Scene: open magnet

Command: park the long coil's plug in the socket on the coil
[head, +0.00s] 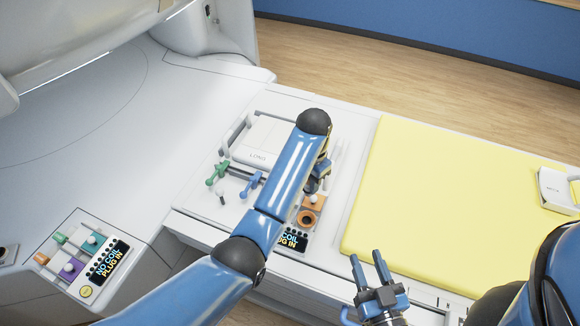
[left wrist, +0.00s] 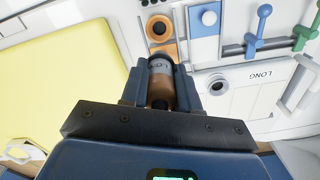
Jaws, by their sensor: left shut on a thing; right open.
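In the head view this gripper (head: 319,178) is mostly hidden by my own arm. The white long coil (left wrist: 258,92) lies to the right of the plug in the left wrist view. The coil's dark round socket (left wrist: 216,85) is beside the plug and looks empty. The coil also shows in the head view (head: 262,140), left of my arm. My right gripper (head: 371,272) is open and empty near the front of the table.
An orange socket (head: 307,218) with a dark hole sits beside a display (head: 291,239) reading NO COIL PLUG IN. A blue lever (head: 251,184) and a green lever (head: 217,172) stand by the coil. A yellow mattress (head: 440,190) fills the right.

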